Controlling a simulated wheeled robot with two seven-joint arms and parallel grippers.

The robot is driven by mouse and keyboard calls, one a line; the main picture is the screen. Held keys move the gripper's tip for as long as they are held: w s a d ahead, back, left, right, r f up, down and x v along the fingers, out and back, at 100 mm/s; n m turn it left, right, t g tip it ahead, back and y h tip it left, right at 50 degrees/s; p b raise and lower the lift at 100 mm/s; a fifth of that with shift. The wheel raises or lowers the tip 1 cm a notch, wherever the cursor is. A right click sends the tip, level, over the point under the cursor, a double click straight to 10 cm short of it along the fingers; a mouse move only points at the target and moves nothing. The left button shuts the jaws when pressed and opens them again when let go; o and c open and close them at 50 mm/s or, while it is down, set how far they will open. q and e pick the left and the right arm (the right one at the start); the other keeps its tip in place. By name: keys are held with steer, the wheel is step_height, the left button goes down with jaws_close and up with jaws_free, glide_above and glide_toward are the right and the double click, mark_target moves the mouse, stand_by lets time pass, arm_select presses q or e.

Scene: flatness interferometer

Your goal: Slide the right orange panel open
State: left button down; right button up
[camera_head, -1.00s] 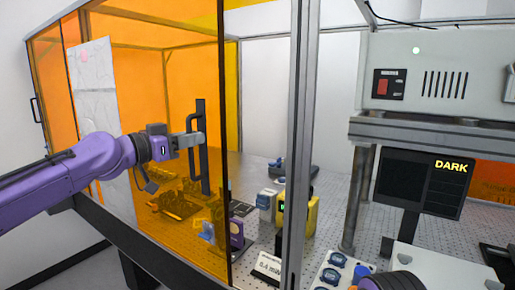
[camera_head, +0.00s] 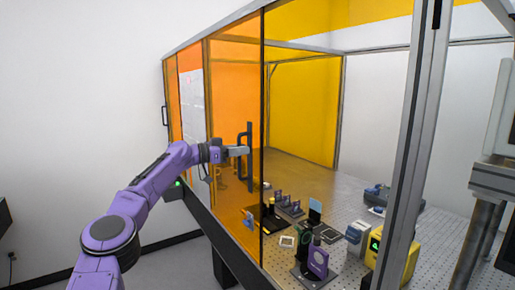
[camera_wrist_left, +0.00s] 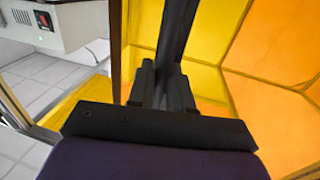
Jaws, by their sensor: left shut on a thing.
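The right orange panel (camera_head: 235,200) is a see-through orange sheet on the front of the enclosure, and its dark right edge stands well left of the grey corner post. Its black upright handle (camera_head: 250,135) is on its outer face. My left gripper (camera_head: 240,151) is shut on this handle, with the arm reaching in from the left. In the left wrist view the two dark fingers (camera_wrist_left: 160,85) close around the black handle bar (camera_wrist_left: 178,30). My right gripper is not in view.
The wide gap between panel edge and corner post (camera_head: 415,130) shows the perforated table with several optical parts, including a purple mount (camera_head: 318,262) and a yellow box (camera_head: 402,250). Another orange panel with a black handle (camera_head: 165,116) is farther left. Floor is clear at lower left.

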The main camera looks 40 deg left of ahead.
arm_select(q)
steer(key=shift+w+a, duration=0.1)
steer(key=shift+a, duration=0.25)
steer(key=c, duration=1.2)
jaws_free()
steer(key=b+v, duration=0.5)
steer(key=v, duration=0.5)
steer(key=shift+s+a, duration=0.15)
steer(key=shift+s, duration=0.05)
steer(key=shift+c, duration=0.2)
